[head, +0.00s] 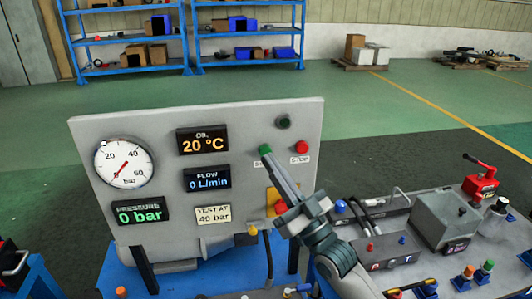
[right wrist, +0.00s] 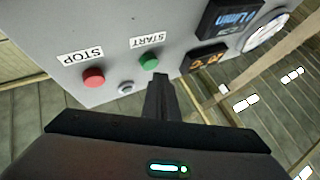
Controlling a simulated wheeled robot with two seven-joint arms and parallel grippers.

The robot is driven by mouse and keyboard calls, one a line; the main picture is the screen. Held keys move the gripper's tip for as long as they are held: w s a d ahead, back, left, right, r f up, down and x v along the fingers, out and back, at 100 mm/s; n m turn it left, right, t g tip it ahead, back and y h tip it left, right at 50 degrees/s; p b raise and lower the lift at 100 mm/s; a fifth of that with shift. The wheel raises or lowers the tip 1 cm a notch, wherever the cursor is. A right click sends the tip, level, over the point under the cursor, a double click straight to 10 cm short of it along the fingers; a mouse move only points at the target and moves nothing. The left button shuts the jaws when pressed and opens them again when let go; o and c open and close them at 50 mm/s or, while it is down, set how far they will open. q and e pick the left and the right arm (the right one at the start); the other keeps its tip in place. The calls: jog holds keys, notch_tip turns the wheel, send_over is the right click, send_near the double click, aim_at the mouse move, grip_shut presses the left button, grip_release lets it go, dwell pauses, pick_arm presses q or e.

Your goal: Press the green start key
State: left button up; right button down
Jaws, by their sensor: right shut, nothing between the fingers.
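The green start key (head: 265,149) sits on the grey upright panel (head: 240,130), left of the red stop key (head: 302,147). My right gripper (head: 269,158) is shut and empty, its fingertips pointing at the green key from just below it in the head view. In the right wrist view the green key (right wrist: 149,61) shows just beyond the tips of the fingers (right wrist: 159,80), under the START label. The red key (right wrist: 93,77) is to its left. I cannot tell whether the fingertips touch the green key.
A pressure gauge (head: 124,163) and displays reading 20 °C, 0 L/min and 0 bar are on the panel's left and middle. A dark round fitting (head: 283,122) is above the keys. A grey box (head: 445,217) and a red part (head: 481,181) stand on the bench at right.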

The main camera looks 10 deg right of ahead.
jog(key=shift+w, duration=0.2)
dwell(0.7)
jog(key=shift+w, duration=0.25)
jog(key=shift+w, duration=0.45)
dwell(1.0)
jog(key=shift+s, duration=0.9)
jog(key=shift+s+p, duration=0.1)
jog(key=shift+p, duration=0.2)
jog(key=s+p, duration=0.1)
jog(key=s, duration=0.4)
jog(key=shift+p, duration=0.35)
